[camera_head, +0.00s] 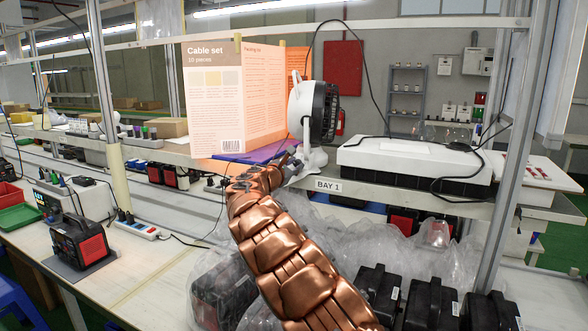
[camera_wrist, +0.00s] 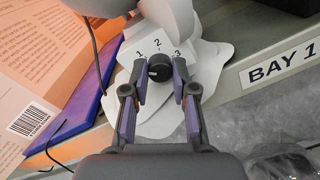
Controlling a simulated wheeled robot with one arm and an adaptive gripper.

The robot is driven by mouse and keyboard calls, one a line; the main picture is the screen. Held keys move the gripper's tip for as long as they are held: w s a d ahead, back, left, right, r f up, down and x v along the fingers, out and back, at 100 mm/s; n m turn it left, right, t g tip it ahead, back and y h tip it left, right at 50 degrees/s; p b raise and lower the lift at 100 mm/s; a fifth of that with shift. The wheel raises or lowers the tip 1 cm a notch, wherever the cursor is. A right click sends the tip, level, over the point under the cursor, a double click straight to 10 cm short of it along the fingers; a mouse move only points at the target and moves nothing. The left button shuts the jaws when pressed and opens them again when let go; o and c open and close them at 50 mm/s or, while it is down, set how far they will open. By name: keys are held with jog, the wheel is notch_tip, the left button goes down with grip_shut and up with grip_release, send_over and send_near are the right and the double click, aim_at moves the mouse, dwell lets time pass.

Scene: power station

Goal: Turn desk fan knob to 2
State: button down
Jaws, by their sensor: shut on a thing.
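The white desk fan (camera_head: 312,112) with a dark grille stands on the shelf, and its white base (camera_wrist: 205,62) fills the middle of the wrist view. A round black knob (camera_wrist: 160,67) sits on the base, with the numbers 1, 2 and 3 printed in an arc above it. A small pale mark shows at the knob's left side, not at the 2. My gripper (camera_wrist: 160,71) is shut on the knob, one finger on each side. In the head view my gripper (camera_head: 287,166) is at the fan's foot, and the knob is hidden there.
A large "Cable set" board (camera_head: 216,105) stands left of the fan, with a purple folder (camera_head: 250,153) before it. A white-topped box (camera_head: 415,160) lies right of the fan. A dark cable hangs above. Wrapped black cases sit below the shelf.

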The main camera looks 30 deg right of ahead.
jog(key=c, duration=0.9)
grip_release()
jog(key=shift+v, duration=6)
